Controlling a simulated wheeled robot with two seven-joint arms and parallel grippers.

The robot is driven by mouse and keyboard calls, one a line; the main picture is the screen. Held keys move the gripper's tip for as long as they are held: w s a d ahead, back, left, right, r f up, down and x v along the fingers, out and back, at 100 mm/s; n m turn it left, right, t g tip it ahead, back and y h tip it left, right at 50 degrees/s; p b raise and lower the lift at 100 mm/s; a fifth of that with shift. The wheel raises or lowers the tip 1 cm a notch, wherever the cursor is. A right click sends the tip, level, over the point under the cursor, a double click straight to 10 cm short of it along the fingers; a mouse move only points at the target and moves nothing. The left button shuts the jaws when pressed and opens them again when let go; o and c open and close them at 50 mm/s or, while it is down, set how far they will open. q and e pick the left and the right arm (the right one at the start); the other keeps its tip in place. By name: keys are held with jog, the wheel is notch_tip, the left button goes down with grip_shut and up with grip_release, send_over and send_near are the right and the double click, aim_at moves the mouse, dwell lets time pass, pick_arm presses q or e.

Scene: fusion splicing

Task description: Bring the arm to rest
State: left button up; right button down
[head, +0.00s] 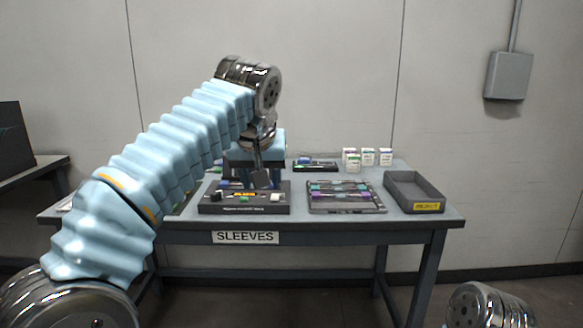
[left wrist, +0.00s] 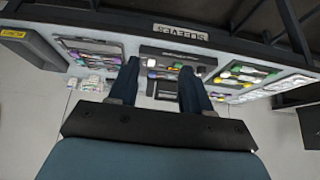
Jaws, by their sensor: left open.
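My left arm reaches in from the left over the table, with its left gripper (head: 262,176) pointing down by a black box with coloured knobs (head: 245,209). In the left wrist view the two fingers of the left gripper (left wrist: 158,72) are spread apart with nothing between them. That view is upside down, and the black box (left wrist: 168,55) shows beyond the fingertips. In the head view the arm hides part of the table behind it. Only a metal joint of my right arm shows at the bottom right, and the right gripper is out of view.
The table (head: 400,222) bears a SLEEVES sign (head: 245,238). Right of the black box lie a tray of coloured parts (head: 345,208) and an empty dark bin (head: 414,200). Several small white boxes (head: 367,157) stand at the back. Another table (head: 40,172) is at far left.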

pick_arm(q)
jog(key=w+d+f+m+g+h, duration=0.1)
jog(key=w+f+g, duration=0.15)
jog(key=f, duration=1.45)
jog(key=w+f+m+g+h, duration=0.1)
jog(key=w+f, duration=0.3)
jog(key=f, duration=1.3)
jog(key=s+a+f+n+g+h, duration=0.1)
jog(key=s+a+f, duration=0.1)
jog(key=s+f, duration=0.8)
jog(key=s+a+f+n+g+h, duration=0.15)
jog(key=s+f, duration=0.45)
jog(key=f, duration=0.8)
jog(key=s+a+f, duration=0.1)
jog(key=s+f, duration=0.1)
jog(key=s, duration=0.5)
jog(key=s+a+f+n, duration=0.1)
jog(key=s+f, duration=0.2)
jog(key=s, duration=0.5)
jog(key=shift+s+a+f, duration=0.15)
jog(key=shift+a+f, duration=0.05)
jog(key=shift+f, duration=0.15)
